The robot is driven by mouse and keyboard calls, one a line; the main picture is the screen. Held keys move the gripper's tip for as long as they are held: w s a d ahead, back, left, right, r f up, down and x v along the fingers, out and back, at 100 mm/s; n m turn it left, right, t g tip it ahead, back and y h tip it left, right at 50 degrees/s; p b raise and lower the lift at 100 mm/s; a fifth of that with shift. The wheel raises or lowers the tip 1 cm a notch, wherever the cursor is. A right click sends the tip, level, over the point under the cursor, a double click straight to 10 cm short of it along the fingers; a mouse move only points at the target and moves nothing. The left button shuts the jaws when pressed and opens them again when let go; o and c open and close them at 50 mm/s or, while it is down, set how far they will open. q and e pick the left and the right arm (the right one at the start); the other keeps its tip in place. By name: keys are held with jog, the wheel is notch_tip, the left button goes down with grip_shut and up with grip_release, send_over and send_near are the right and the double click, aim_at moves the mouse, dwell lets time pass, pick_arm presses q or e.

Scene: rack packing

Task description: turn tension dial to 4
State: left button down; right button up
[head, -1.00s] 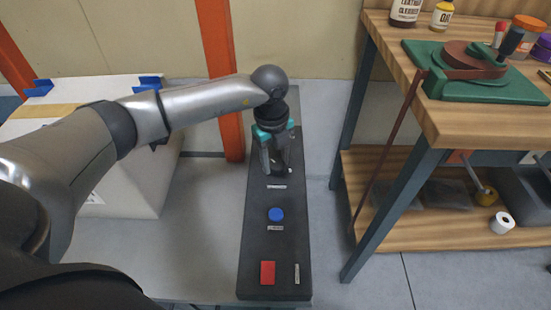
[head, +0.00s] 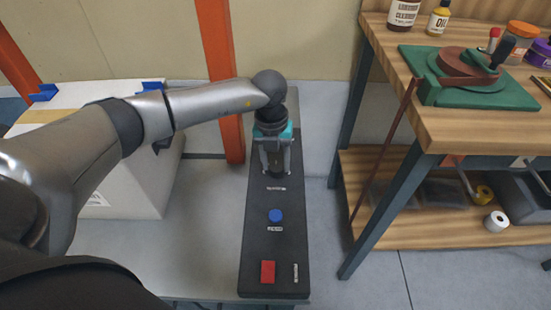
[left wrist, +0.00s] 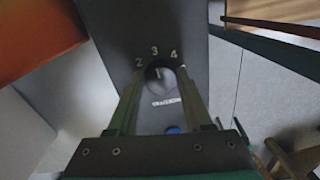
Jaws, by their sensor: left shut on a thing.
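The dark tension dial (left wrist: 160,77) sits on the long dark panel (head: 258,230). The numbers 2, 3 and 4 are printed in an arc around its far side in the left wrist view. A short light mark on the dial points roughly toward the 3; its exact setting is hard to tell. My left gripper (head: 276,170) points down over the panel's far part. In the left wrist view its fingers (left wrist: 160,82) are on both sides of the dial, shut on it. In the head view the fingers mostly hide the dial. My right gripper is not in view.
A blue button (head: 275,215) and a red square switch (head: 268,271) lie nearer on the panel. An orange post (head: 219,80) stands behind to the left. A wooden workbench (head: 455,125) with a green vise-like tool (head: 480,95) stands to the right.

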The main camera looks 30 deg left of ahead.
pick_arm(q)
jog(key=m, duration=0.4)
jog(key=shift+m+p, duration=0.3)
jog(key=shift+w+d+m, duration=0.1)
jog(key=shift+m, duration=1.1)
jog(key=shift+m+g, duration=0.3)
jog(key=shift+m, duration=1)
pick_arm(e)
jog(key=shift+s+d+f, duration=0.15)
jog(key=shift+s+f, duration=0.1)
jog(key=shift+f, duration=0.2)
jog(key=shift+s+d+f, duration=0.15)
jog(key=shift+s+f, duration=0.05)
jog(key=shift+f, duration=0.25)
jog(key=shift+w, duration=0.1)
pick_arm(q)
jog(key=shift+c, duration=1.5)
grip_release()
